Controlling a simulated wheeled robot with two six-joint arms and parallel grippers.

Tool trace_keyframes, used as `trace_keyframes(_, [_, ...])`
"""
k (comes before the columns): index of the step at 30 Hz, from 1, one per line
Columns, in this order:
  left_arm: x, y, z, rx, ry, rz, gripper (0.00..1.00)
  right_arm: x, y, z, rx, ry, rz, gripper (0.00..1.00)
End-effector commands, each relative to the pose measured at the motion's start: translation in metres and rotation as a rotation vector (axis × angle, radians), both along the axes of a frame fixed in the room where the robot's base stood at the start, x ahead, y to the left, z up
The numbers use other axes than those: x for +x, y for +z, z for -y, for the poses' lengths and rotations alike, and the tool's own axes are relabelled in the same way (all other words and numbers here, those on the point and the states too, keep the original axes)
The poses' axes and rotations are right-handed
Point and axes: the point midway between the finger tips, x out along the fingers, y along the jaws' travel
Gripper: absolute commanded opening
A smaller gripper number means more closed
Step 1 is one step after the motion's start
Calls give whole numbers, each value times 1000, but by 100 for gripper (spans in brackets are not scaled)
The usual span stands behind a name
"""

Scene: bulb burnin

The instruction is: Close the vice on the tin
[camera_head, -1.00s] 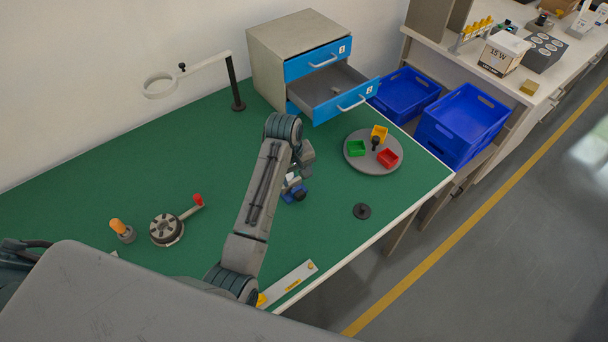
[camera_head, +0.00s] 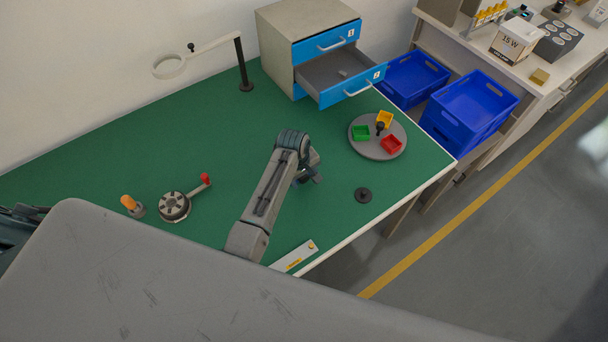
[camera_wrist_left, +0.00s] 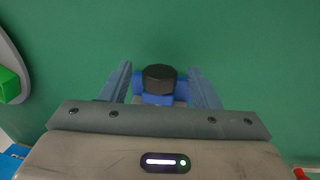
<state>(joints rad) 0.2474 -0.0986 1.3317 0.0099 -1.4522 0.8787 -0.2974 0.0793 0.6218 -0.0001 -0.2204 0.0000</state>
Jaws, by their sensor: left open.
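A small blue vice (camera_wrist_left: 139,88) stands on the green bench top. In the left wrist view, a dark faceted knob or cap (camera_wrist_left: 160,76) is at its middle. My left gripper (camera_wrist_left: 160,88) is open, with one finger on each side of the dark part; I cannot tell whether either finger touches it. In the head view my left gripper (camera_head: 312,176) is low over the bench and hides most of the vice. I cannot make out the tin in either view. My right gripper is not in view.
A grey turntable (camera_head: 364,149) with green, yellow and red trays is right of the gripper. A black disc (camera_head: 363,195) lies nearer the bench edge. A drawer unit (camera_head: 275,50) with an open drawer is behind. A magnifier stand (camera_head: 243,70) is back left.

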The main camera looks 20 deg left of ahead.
Motion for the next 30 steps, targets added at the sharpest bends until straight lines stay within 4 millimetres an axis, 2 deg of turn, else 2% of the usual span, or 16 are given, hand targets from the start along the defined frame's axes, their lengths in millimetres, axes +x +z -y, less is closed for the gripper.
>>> trace_keyframes(9, [0, -2, 0, 0, 0, 0, 54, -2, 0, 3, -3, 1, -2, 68])
trace_keyframes(15, [0, -2, 0, 0, 0, 0, 14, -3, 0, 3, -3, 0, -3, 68])
trace_keyframes(16, [0, -2, 0, 0, 0, 0, 11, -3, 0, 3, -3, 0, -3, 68])
trace_keyframes(23, [1, -1, 1, 9, 0, -11, 11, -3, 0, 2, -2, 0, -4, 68])
trace_keyframes(30, [4, -1, 2, 70, -1, -91, 11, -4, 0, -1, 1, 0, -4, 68])
